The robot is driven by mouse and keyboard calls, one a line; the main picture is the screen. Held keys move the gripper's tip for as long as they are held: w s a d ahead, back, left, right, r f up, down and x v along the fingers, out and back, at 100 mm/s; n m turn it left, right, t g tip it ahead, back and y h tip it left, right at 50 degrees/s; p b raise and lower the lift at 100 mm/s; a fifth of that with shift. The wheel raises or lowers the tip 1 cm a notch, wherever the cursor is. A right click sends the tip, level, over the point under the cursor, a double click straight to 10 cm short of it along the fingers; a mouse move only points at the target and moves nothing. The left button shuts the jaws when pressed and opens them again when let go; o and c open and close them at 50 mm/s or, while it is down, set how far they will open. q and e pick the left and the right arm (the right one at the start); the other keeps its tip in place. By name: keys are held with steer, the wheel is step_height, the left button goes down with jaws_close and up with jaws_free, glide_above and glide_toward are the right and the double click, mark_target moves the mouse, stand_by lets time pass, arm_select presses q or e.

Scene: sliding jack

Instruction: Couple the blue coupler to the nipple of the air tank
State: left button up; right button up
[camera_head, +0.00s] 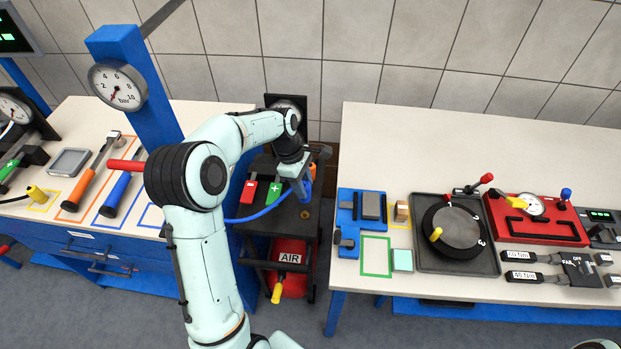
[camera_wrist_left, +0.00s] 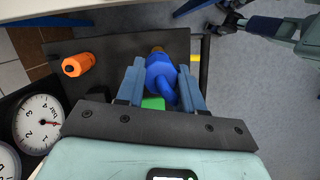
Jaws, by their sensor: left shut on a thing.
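My left gripper (camera_head: 297,190) is over the dark cart between the two benches. In the left wrist view its two fingers (camera_wrist_left: 160,88) are shut on the blue coupler (camera_wrist_left: 160,72), which lies between them. A small brass-coloured tip shows at the coupler's far end; I cannot tell whether it is part of the coupler or the nipple. A blue hose (camera_head: 258,214) runs across the cart toward the gripper. The red air tank (camera_head: 291,284), labelled AIR, sits low in the cart. Its nipple is not clearly visible. My right gripper (camera_wrist_left: 232,20) seems to show, small, at the wrist view's top right.
The cart top (camera_wrist_left: 107,48) also carries an orange cylinder (camera_wrist_left: 78,64), gauges (camera_wrist_left: 38,122), a red block (camera_head: 249,190) and a green block (camera_head: 274,191). A tool bench (camera_head: 190,112) stands left, another bench (camera_head: 385,130) right. A blue post with a gauge (camera_head: 118,86) rises left of my arm.

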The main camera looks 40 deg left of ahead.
arm_select(q)
steer(key=shift+s, duration=0.25)
arm_select(e)
steer(key=shift+s, duration=0.2)
arm_select(q)
steer(key=shift+w+f, duration=0.1)
steer(key=shift+f, duration=0.25)
steer(key=shift+f+b, duration=0.85)
steer(key=shift+f, duration=1.65)
arm_select(e)
steer(key=s+f, duration=0.2)
steer(key=shift+s+f, duration=0.2)
steer(key=shift+s, duration=0.15)
steer(key=shift+w+r, duration=0.3)
steer(key=shift+w, duration=0.1)
arm_select(q)
steer(key=shift+f, duration=1.5)
arm_select(e)
steer(key=shift+s+f+g, duration=0.3)
steer(key=shift+s+f, duration=0.25)
steer(key=shift+s, duration=0.1)
arm_select(q)
steer(key=o, duration=1.2)
steer(key=shift+c, duration=0.2)
